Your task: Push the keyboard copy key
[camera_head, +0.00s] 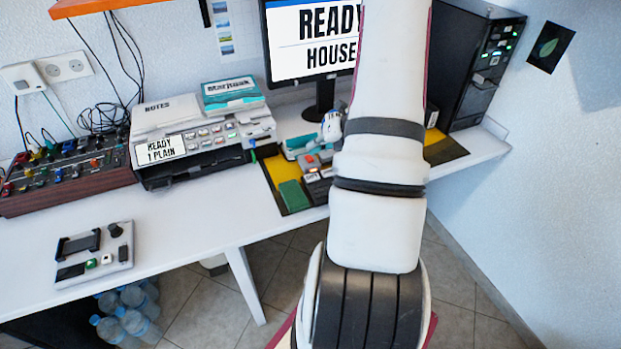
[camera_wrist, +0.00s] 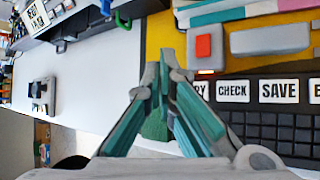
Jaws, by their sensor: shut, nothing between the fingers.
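In the wrist view a dark keyboard (camera_wrist: 270,132) lies at the right, with a row of white labelled keys. The CHECK key (camera_wrist: 233,91) and SAVE key (camera_wrist: 279,91) are readable. Left of CHECK, a key (camera_wrist: 204,91) shows only the end of its label, which seems to end in Y; my gripper covers the rest, so I cannot tell whether it is the copy key. My gripper (camera_wrist: 166,62) is shut and empty, its tips beside the left end of the key row. Contact is not clear. In the head view my arm hides most of the keyboard.
A red button (camera_wrist: 204,46) sits on a grey block beyond the keys. A green block (camera_head: 292,196) lies on the yellow-black mat (camera_head: 272,173). A printer (camera_head: 205,140) stands left, the monitor (camera_head: 310,45) behind, a dark tower (camera_head: 478,65) right. The desk's front left is clear around a control box (camera_head: 95,254).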

